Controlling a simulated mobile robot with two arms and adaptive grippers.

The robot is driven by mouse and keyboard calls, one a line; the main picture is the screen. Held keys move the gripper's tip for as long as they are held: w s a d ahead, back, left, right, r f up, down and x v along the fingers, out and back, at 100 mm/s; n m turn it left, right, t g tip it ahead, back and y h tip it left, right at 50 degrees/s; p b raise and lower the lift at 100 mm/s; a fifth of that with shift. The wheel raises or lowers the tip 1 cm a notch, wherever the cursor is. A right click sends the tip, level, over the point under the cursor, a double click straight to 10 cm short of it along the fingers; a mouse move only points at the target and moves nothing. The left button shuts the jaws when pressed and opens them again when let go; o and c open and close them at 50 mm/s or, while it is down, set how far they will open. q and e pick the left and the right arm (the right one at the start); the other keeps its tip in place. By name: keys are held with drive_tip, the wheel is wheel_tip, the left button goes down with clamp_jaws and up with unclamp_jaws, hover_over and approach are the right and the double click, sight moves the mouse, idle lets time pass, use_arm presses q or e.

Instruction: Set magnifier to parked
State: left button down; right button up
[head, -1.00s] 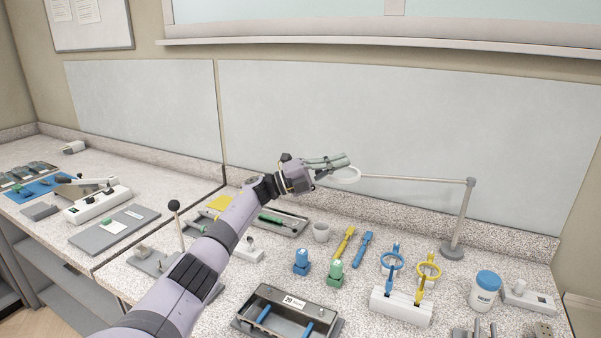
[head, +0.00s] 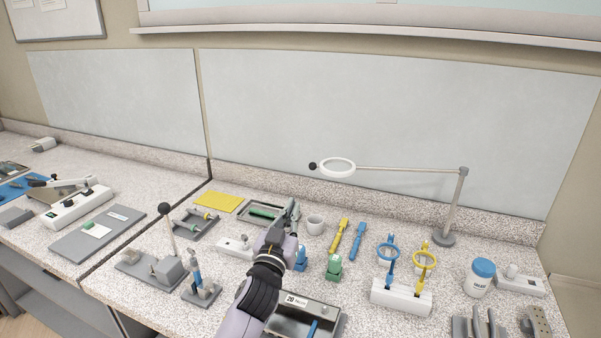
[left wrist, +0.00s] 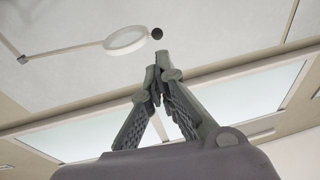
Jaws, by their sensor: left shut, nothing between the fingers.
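The magnifier (head: 338,167) is a white ring lens with a dark knob (head: 313,167) at its left end. It hangs on a thin grey arm (head: 410,169) that runs left from a grey post (head: 455,205) on a round base. The ring also shows in the left wrist view (left wrist: 126,40), beyond the fingertips. My left gripper (head: 292,207) is shut and empty, pointing up, below and left of the ring and apart from it. It also shows in the left wrist view (left wrist: 157,75). My right gripper is not in view.
Below the magnifier stand a white cup (head: 315,225), yellow (head: 338,236) and blue tools, and a white rack (head: 401,297) with ringed tools. A blue-lidded jar (head: 481,278) is at right. A lever device (head: 167,268) stands left of my arm.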

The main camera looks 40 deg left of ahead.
sight(310, 168)
use_arm(q)
drive_tip(key=p+x, duration=0.4)
drive_tip(key=x, duration=0.9)
drive_tip(key=shift+w+a+r, duration=0.1)
drive_tip(key=shift+w+r, duration=0.05)
drive_tip(key=shift+w, duration=0.25)
drive_tip(key=shift+a, duration=0.1)
